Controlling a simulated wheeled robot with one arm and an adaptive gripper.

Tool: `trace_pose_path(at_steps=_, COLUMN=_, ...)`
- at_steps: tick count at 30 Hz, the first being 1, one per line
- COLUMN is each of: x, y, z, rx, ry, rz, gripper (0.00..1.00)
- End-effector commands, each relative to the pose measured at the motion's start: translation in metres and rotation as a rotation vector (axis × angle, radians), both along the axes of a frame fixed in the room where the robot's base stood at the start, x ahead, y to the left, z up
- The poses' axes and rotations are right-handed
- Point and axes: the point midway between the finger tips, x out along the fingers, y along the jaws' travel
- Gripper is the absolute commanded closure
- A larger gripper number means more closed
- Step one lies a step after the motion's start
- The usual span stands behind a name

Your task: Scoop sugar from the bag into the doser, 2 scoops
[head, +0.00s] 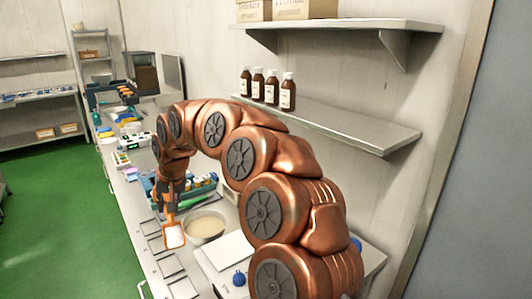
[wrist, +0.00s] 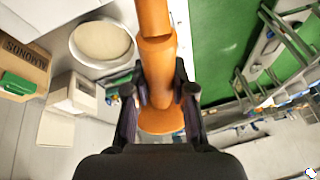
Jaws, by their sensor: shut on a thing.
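My gripper (head: 171,204) is shut on an orange scoop (wrist: 156,65), and its two dark fingers (wrist: 158,100) stand on either side of the handle. In the head view the scoop hangs below the gripper over the bench, and its orange-edged end (head: 173,236) shows a white surface; I cannot tell whether that is sugar. A round metal bowl (head: 222,232) with a flat beige fill is just right of the scoop; it also shows at upper left in the wrist view (wrist: 74,50). I cannot make out the sugar bag or the doser with certainty.
Several square trays (head: 168,266) line the bench's front edge. A white flat-topped device (head: 232,252) stands right of the bowl. Green and blue bins (head: 198,190) lie behind. Brown bottles (head: 272,90) stand on the wall shelf (head: 350,125). Green floor (head: 50,230) is open at left.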

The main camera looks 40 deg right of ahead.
Motion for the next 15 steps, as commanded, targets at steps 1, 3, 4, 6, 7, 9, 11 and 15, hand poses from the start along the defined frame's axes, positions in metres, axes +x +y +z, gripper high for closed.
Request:
trace_pose_path(at_steps=1, x=0.000, y=-0.011, z=0.003, rx=0.000, ry=-0.003, rz=-0.011, gripper=1.00)
trace_pose_path(at_steps=3, x=-0.002, y=-0.029, z=0.007, rx=-0.001, ry=-0.006, rz=-0.024, gripper=1.00)
trace_pose_path(at_steps=4, x=-0.003, y=-0.038, z=0.009, rx=-0.001, ry=-0.006, rz=-0.028, gripper=1.00)
trace_pose_path(at_steps=6, x=-0.007, y=-0.061, z=0.015, rx=-0.003, ry=-0.008, rz=-0.041, gripper=1.00)
trace_pose_path(at_steps=7, x=-0.009, y=-0.071, z=0.018, rx=-0.003, ry=-0.008, rz=-0.046, gripper=1.00)
trace_pose_path(at_steps=9, x=-0.015, y=-0.094, z=0.024, rx=-0.004, ry=-0.009, rz=-0.054, gripper=1.00)
trace_pose_path(at_steps=11, x=-0.020, y=-0.114, z=0.030, rx=-0.005, ry=-0.012, rz=-0.060, gripper=1.00)
trace_pose_path(at_steps=15, x=-0.035, y=-0.158, z=0.046, rx=-0.006, ry=-0.018, rz=-0.069, gripper=1.00)
